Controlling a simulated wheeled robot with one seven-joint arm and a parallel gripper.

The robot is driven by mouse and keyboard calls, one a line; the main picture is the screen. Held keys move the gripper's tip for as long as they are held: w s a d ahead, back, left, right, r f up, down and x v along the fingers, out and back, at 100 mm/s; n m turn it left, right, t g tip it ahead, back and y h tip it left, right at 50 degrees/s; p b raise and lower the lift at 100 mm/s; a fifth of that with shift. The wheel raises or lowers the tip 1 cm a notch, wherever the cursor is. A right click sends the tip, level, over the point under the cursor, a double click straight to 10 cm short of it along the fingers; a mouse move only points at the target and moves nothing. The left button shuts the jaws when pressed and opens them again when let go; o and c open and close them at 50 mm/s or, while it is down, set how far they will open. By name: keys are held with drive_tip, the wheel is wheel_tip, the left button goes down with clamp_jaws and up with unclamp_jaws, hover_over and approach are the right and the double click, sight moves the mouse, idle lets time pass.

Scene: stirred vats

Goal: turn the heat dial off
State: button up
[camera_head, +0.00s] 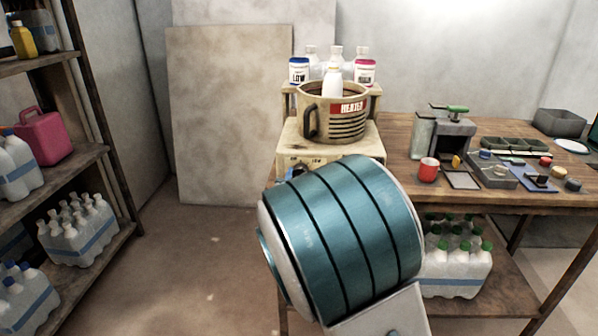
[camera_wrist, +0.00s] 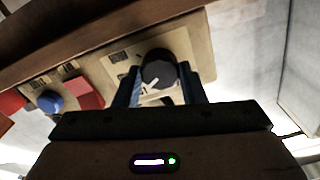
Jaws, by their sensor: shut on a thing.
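The heat dial (camera_wrist: 157,70) is a dark round knob on a cream panel (camera_wrist: 122,62) in the wrist view. A pale pointer mark shows on its face, aimed toward the lower left of that view. My gripper (camera_wrist: 163,88) has one blue-grey finger on each side of the dial and is shut on it. In the head view the cream heater base (camera_head: 350,155) carries a pot (camera_head: 320,98) with a red "HEATED" label. My arm hides most of the panel, the dial and my gripper there.
A blue round knob (camera_wrist: 50,101) and a red part (camera_wrist: 85,93) sit left of the dial. A white bottle (camera_head: 333,82) stands in the pot, with several jars behind. Floor between is clear.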

drive_tip(key=n+p, duration=0.7)
drive_tip(key=n, duration=0.5)
idle(0.6)
drive_tip(key=o, duration=1)
drive_tip(key=s, duration=1.3)
drive_tip(key=shift+s+a, duration=0.25)
drive_tip(key=shift+s, duration=0.15)
